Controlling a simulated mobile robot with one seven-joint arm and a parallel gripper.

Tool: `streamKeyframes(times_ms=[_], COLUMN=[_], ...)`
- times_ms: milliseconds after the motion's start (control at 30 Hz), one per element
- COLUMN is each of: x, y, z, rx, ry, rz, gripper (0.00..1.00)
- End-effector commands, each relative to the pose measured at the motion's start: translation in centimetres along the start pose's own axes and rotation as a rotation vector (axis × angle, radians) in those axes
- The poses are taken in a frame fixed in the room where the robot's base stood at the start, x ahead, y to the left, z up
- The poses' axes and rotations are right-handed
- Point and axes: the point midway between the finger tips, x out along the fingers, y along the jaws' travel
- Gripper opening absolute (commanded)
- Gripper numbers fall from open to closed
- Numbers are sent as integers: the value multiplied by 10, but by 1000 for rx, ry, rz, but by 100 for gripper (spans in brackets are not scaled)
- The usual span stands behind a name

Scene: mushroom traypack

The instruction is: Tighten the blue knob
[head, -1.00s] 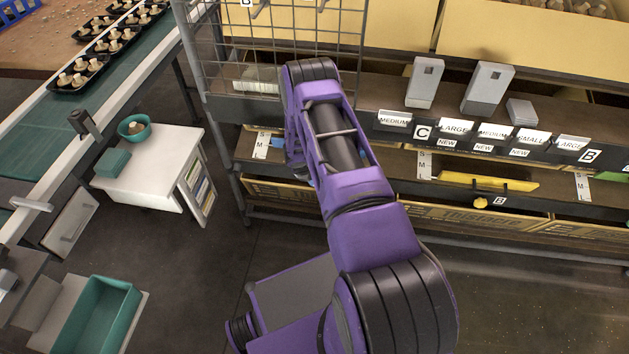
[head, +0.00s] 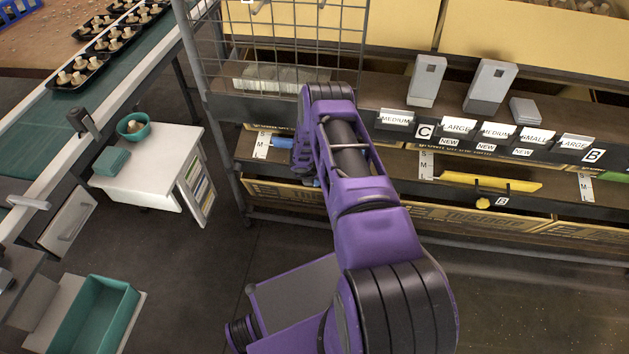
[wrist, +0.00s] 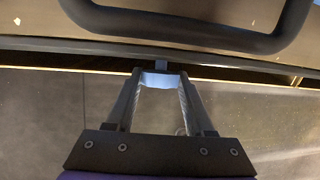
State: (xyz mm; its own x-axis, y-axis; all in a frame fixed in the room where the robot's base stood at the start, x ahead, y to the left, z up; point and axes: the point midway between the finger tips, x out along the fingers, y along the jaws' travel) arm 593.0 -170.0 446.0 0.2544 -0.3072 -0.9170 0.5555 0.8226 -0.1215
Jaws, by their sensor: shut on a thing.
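The blue knob (wrist: 160,80) shows pale blue between my fingertips in the wrist view. My gripper (wrist: 160,77) is shut on it, with a finger on each side. A short grey stub stands just beyond the knob, at the edge of a dark rail. My arm hides the gripper there.
A thick dark bar handle (wrist: 185,25) crosses close above the fingers in the wrist view. A white cabinet (head: 150,180) stands left, with open floor between.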

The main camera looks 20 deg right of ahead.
Motion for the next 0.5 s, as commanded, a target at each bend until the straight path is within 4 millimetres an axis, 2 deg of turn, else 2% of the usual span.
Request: streamKeyframes(times_ms=[33,133,500], x=[0,0,-3], y=[0,0,-1], z=[0,0,6], rx=[0,0,29], ry=[0,0,-20], rz=[0,0,72], gripper=[19,1,0])
